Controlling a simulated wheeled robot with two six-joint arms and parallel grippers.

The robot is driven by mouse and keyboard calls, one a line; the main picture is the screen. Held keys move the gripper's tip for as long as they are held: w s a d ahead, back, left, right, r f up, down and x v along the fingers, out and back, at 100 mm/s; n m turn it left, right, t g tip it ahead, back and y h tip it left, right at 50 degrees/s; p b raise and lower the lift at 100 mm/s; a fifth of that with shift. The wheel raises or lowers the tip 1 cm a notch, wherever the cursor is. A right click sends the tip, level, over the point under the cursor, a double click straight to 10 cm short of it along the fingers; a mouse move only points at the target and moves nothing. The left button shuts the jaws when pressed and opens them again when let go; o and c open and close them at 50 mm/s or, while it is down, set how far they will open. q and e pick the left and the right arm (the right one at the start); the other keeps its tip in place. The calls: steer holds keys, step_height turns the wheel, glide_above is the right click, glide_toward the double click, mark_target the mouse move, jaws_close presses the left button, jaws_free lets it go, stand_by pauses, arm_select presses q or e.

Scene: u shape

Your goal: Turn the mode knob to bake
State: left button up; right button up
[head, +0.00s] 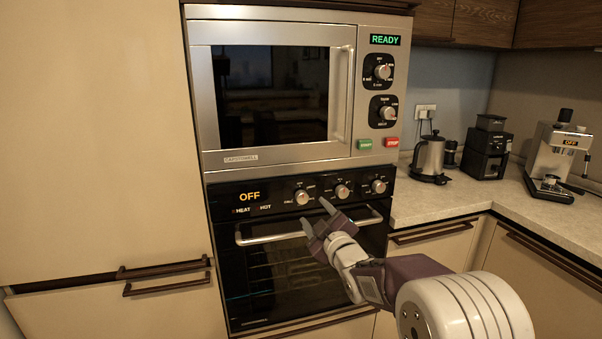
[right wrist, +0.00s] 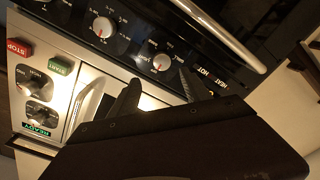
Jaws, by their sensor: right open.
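The black oven panel carries three silver knobs in a row. The left knob (head: 301,197), with small lettering that seems to include GRILL, also shows in the right wrist view (right wrist: 161,62). The middle knob (head: 342,191) also shows there (right wrist: 103,27); the right knob (head: 378,186) is farthest along. I cannot clearly read which knob is for mode. My right gripper (head: 316,217) is open and empty, just below and in front of the left and middle knobs. In the right wrist view its fingertips (right wrist: 158,80) point towards the left knob, apparently apart from it. My left gripper is not in view.
The oven display (head: 250,196) reads OFF. The oven handle (head: 270,236) runs below the panel, close to my gripper. A microwave (head: 270,155) above shows READY and has two knobs and green and red buttons. A kettle (head: 430,157) and coffee machines stand right on the counter.

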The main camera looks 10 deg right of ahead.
mark_target(303, 199)
steer(key=w, duration=0.6)
steer(key=w+a, duration=0.1)
steer(key=w, duration=0.2)
steer(key=shift+w+f+p, duration=0.2)
steer(key=shift+w+p, duration=0.05)
steer(key=shift+p, duration=0.05)
jaws_close()
steer(key=shift+m, duration=0.3)
